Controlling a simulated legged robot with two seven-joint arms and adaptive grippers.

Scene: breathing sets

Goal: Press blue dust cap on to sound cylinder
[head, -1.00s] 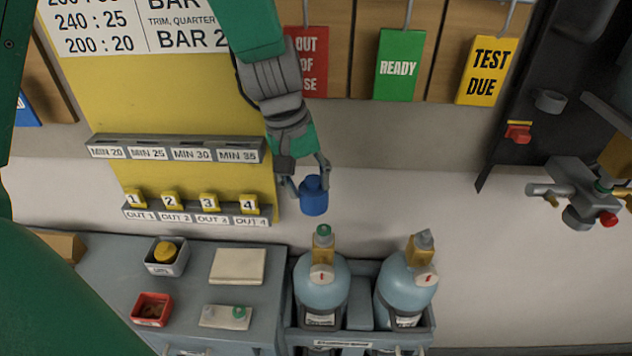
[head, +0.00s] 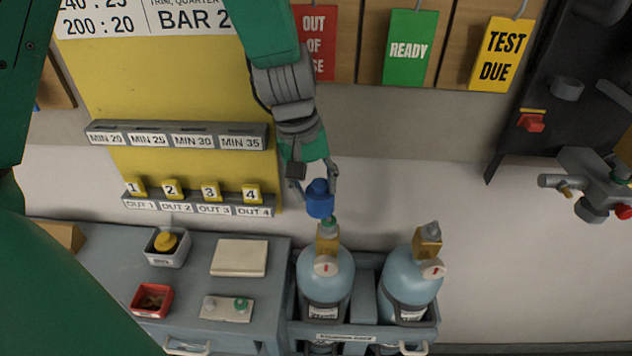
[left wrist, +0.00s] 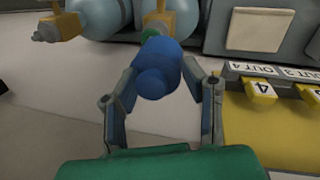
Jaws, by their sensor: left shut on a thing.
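The blue dust cap (head: 320,200) is between the fingers of my left gripper (head: 314,190), which is shut on it. The cap also shows in the left wrist view (left wrist: 156,72), between both fingers (left wrist: 160,95). Below it in the head view stands a light blue cylinder (head: 326,285) with a brass valve (head: 327,243) and green outlet top (head: 329,222). The cap is just above the green top; I cannot tell whether they touch. A second light blue cylinder (head: 410,285) with a brass valve and grey top (head: 428,238) stands to the right. My right gripper is not in view.
Both cylinders stand in a grey rack (head: 368,335). The grey bench at left holds a tray with a yellow item (head: 168,246), a red tray (head: 151,300) and a pale pad (head: 239,257). A yellow board (head: 170,90) with numbered tags stands behind. Grey fittings (head: 590,195) are at the right.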

